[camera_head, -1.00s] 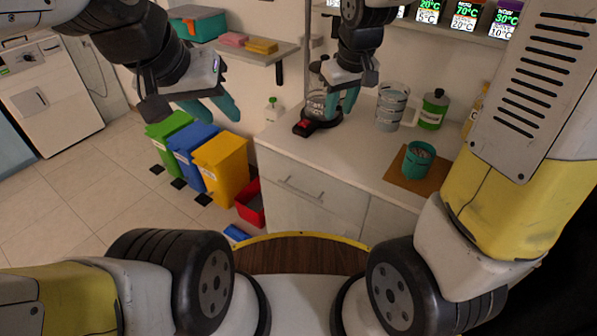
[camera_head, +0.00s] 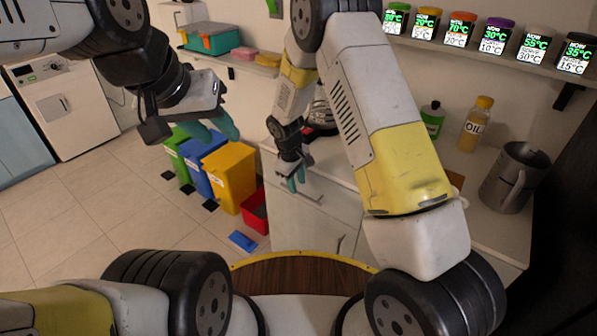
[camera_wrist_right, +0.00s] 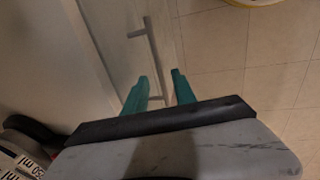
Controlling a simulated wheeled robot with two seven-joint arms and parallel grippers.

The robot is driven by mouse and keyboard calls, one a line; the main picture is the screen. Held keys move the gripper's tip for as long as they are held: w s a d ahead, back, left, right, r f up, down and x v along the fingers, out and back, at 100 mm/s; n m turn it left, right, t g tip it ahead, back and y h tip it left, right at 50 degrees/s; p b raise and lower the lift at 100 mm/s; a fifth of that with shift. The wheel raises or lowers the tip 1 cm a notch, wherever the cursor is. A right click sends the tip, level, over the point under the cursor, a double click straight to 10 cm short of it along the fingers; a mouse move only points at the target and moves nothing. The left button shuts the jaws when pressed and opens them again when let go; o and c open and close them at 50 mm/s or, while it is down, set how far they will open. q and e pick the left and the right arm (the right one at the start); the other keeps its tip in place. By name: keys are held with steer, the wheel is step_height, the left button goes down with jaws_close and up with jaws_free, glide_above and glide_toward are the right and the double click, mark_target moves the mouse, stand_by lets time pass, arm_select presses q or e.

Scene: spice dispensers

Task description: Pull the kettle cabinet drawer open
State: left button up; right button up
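The white kettle cabinet (camera_head: 313,225) stands in the middle of the head view, its drawer front looking closed. The bar handle (camera_wrist_right: 152,50) shows in the right wrist view, running down between the fingertips of my right gripper (camera_wrist_right: 160,77). That gripper is open; I cannot tell whether the fingers reach around the bar or stop just short. In the head view my right gripper (camera_head: 295,182) is at the drawer front and hides part of the handle. My left gripper (camera_head: 211,129) is open and empty in the air, left of the cabinet.
A dark kettle (camera_head: 321,118) is partly hidden behind my right arm on the counter. A metal jug (camera_head: 508,180) and an oil bottle (camera_head: 475,125) stand at right. A yellow bin (camera_head: 231,176), a red box (camera_head: 256,211) and a blue item (camera_head: 242,240) are on the floor left of the cabinet.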

mark_target(298, 194)
steer(key=shift+w+d+f, duration=0.15)
steer(key=shift+f, duration=0.75)
steer(key=shift+w+d+f, duration=0.1)
steer(key=shift+w+f, duration=0.05)
steer(key=shift+f, duration=0.75)
jaws_close()
steer(key=shift+r, duration=0.1)
